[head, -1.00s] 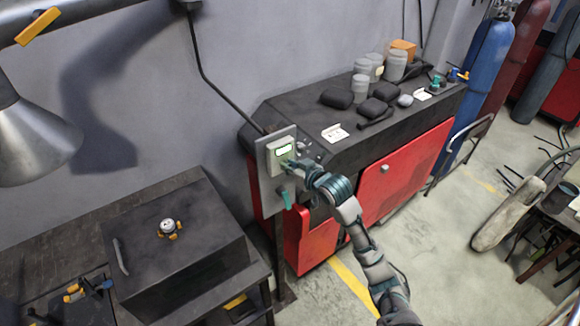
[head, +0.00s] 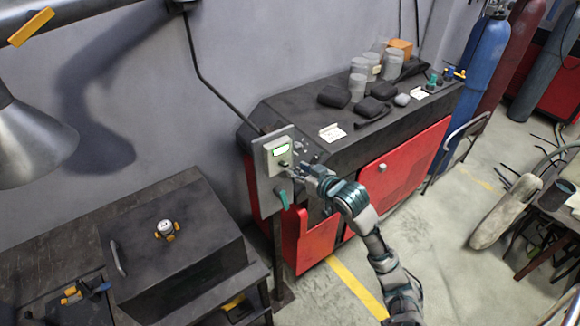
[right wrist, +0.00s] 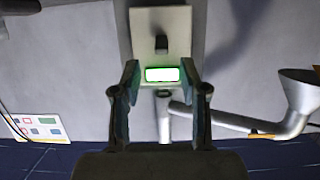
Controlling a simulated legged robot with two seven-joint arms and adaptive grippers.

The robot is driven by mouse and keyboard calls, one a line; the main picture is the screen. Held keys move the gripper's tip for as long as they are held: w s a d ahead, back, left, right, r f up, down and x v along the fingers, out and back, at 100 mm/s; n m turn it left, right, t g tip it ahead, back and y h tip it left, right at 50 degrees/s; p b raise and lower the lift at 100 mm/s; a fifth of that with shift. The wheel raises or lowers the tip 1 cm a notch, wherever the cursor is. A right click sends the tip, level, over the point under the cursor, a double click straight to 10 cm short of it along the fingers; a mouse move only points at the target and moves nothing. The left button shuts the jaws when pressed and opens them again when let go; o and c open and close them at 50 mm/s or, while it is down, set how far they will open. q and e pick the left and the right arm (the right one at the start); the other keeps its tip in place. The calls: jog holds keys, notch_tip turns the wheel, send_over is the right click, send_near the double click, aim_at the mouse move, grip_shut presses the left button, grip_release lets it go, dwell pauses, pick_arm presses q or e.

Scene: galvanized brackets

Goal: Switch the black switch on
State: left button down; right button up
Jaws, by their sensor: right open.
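The black switch (right wrist: 162,44) is a small dark knob on a pale control box (right wrist: 176,22). My right gripper (head: 294,172) is just in front of the box's lower part. In the right wrist view its fingers (right wrist: 161,82) are open, spread either side of the display, with nothing between them. Whether it touches the box cannot be told. My left gripper is not in view.
A dark case (head: 165,240) sits on the bench at left. A metal lamp (head: 30,140) hangs at far left.

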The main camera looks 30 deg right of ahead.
jog(key=v, duration=0.5)
jog(key=shift+s+d+r, duration=0.1)
jog(key=shift+s+d, duration=0.1)
jog(key=shift+s, duration=0.1)
